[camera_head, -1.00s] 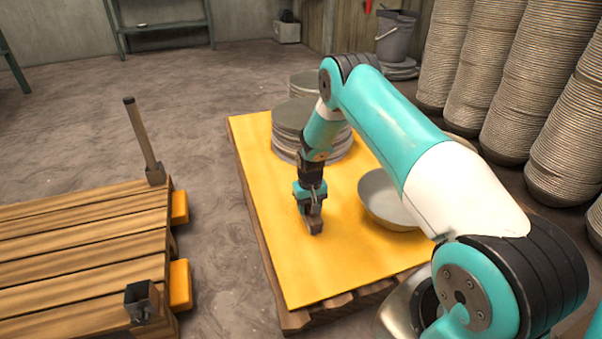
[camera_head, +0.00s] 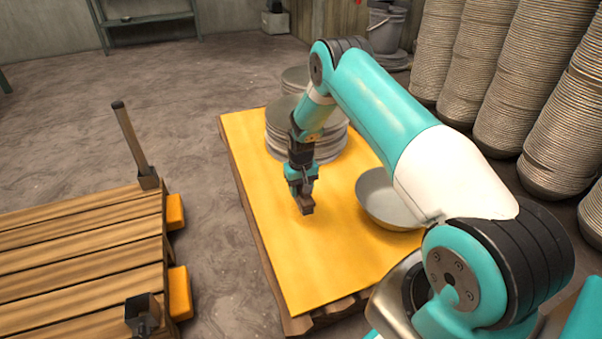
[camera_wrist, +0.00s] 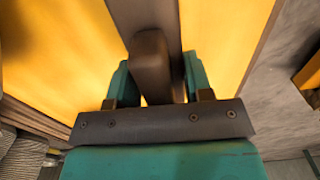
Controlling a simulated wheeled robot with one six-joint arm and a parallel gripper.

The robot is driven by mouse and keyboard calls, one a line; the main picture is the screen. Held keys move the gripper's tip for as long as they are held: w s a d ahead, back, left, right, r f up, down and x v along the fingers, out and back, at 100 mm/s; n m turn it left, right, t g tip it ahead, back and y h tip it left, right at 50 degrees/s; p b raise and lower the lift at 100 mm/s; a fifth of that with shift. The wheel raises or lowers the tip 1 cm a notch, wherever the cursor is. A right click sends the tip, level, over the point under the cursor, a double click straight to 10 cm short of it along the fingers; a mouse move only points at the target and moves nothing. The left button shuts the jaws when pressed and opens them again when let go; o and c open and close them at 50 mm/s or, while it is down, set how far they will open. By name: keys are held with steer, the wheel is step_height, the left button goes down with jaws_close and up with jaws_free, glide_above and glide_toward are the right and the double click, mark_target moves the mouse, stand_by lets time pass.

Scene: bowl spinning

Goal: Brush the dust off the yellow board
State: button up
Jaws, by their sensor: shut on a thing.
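The yellow board (camera_head: 290,265) lies flat on a wooden pallet in the middle of the head view, and its surface (camera_wrist: 225,40) fills much of the wrist view. My gripper (camera_head: 303,190) is over the board, left of the metal bowl. It is shut on a dark grey-brown brush (camera_wrist: 152,55), whose handle sits between the teal fingers in the wrist view. The brush's lower end (camera_head: 306,209) points down close to the board; I cannot tell whether it touches. Dust on the board is too faint to make out clearly.
A metal bowl (camera_head: 385,205) sits on the board's right side, and stacked metal discs (camera_head: 325,148) stand at its far end. A second wooden pallet (camera_head: 80,245) with an upright post (camera_head: 132,140) is at left. Tall bowl stacks (camera_head: 510,75) line the right. Floor between the pallets is clear.

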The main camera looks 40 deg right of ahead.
steer(key=shift+r+p, duration=1.35)
steer(key=shift+r, duration=0.65)
